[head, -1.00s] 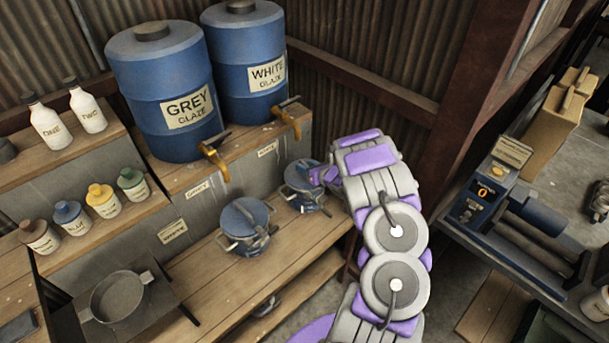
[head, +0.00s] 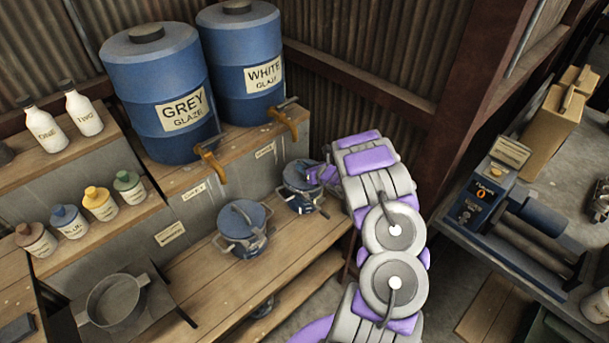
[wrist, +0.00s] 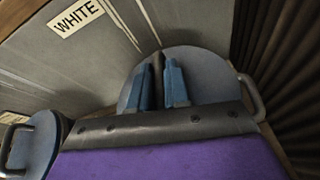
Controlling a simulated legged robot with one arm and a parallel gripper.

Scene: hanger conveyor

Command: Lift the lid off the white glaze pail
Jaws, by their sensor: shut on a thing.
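The white glaze pail (head: 301,194) is a small blue pail on the lower wooden shelf, in front of the label WHITE. Its round blue-grey lid (wrist: 208,62) fills the middle of the wrist view. My gripper (wrist: 159,80) reaches over the lid, its two blue fingers shut on the dark lid handle (wrist: 147,35) from either side. In the head view my gripper (head: 316,178) partly covers the lid. The lid appears to sit on the pail; I cannot see any gap under it. A side handle (wrist: 250,97) shows at the right.
A second lidded pail (head: 242,232) stands close by on the left. Blue GREY (head: 158,95) and WHITE (head: 240,65) glaze drums with taps stand on the ledge behind. A corrugated wall (head: 350,90) rises behind. Bare shelf (head: 290,240) lies in front.

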